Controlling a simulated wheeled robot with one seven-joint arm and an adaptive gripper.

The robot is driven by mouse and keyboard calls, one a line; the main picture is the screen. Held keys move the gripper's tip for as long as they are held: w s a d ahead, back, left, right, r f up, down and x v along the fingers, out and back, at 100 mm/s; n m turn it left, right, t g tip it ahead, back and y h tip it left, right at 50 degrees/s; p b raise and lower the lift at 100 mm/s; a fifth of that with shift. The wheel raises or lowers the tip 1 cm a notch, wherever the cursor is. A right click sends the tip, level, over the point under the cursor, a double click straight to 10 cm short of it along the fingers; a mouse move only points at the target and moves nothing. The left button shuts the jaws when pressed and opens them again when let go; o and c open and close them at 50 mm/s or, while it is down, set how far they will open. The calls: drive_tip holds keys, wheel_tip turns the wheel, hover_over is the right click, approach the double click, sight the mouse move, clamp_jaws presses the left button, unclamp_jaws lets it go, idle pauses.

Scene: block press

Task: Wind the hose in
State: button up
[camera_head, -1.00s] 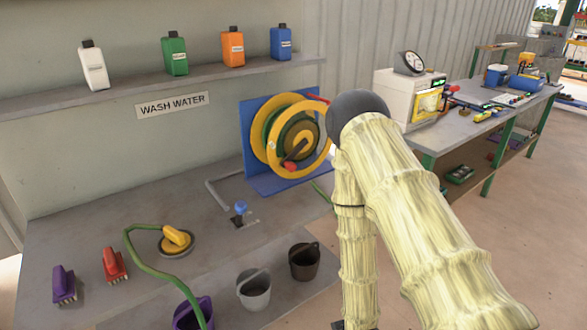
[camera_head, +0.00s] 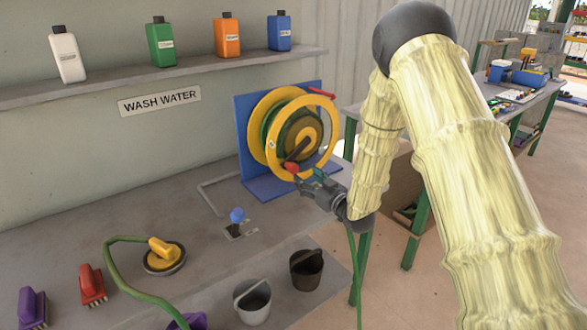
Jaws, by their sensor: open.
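The hose reel (camera_head: 262,132) has yellow rims and stands on a blue bracket (camera_head: 243,143) at the back of the bench. Some green hose is wound on it. A crank with a red knob (camera_head: 292,168) sits at the lower front of the reel. My gripper (camera_head: 302,177) is open and at the red knob, its fingers pointing left; I cannot tell whether they touch it. A green hose (camera_head: 357,270) hangs down below my wrist, and another green length (camera_head: 117,270) lies at the front left by a yellow-handled piece (camera_head: 162,249).
A blue-knobbed lever (camera_head: 237,217) stands on the bench before the reel. A grey bucket (camera_head: 252,302) and a dark bucket (camera_head: 306,270) stand at the front. Red (camera_head: 92,286) and purple (camera_head: 32,308) brushes lie left. Several bottles line the shelf above.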

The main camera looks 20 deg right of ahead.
sight(295, 170)
drive_tip(key=p+x, duration=0.1)
drive_tip(key=x, duration=0.8)
drive_tip(key=shift+a+f, duration=0.1)
clamp_jaws()
